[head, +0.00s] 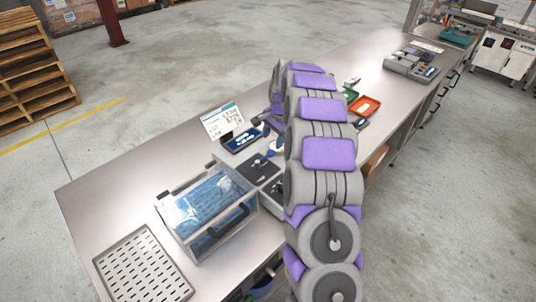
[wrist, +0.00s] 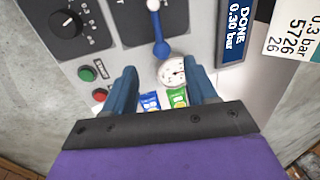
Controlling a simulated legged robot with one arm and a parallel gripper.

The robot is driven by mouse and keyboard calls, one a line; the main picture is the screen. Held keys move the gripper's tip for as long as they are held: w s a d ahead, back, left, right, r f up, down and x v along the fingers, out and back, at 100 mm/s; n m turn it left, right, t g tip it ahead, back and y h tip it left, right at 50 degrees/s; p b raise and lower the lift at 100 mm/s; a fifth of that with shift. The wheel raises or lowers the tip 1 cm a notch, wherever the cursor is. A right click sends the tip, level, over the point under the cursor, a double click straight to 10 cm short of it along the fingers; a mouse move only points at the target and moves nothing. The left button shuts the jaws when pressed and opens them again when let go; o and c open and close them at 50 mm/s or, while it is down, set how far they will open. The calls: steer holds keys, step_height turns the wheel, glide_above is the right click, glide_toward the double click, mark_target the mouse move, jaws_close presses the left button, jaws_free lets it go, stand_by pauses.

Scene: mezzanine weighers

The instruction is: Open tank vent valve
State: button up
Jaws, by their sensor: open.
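The vent valve looks to be the blue lever (wrist: 159,32) with a pale upper end and a round blue lower end, on the grey panel in the wrist view. It lies nearly upright in that picture, just above a round white gauge (wrist: 171,72). My gripper (wrist: 163,82) is open, its two blue fingers apart and empty, pointing at the panel with the gauge between the tips. The lever is beyond the fingertips; I see no contact. In the head view my arm hides part of the unit; a clear-lidded tank (head: 208,207) with blue contents stands beside it.
A dark knob (wrist: 66,23), a green button (wrist: 86,73) and a red button (wrist: 99,94) are at left on the panel. A display (wrist: 234,32) reads DONE, 0.30 bar. A slotted tray (head: 143,266) lies at the bench's near end.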

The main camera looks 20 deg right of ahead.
mark_target(271, 152)
steer(key=f, duration=0.4)
steer(key=shift+w+d, duration=0.3)
steer(key=shift+d, duration=0.1)
steer(key=a+f, duration=0.1)
steer(key=a+f+b, duration=0.1)
steer(key=f, duration=0.1)
steer(key=w+a+f, duration=0.1)
steer(key=shift+f, duration=0.25)
steer(key=shift+d+f, duration=0.2)
steer(key=shift+d, duration=0.9)
steer(key=shift+c, duration=0.9)
steer(key=shift+a+r, duration=0.1)
steer(key=shift+a, duration=0.7)
steer(key=c, duration=0.6)
jaws_close()
steer(key=shift+d, duration=0.2)
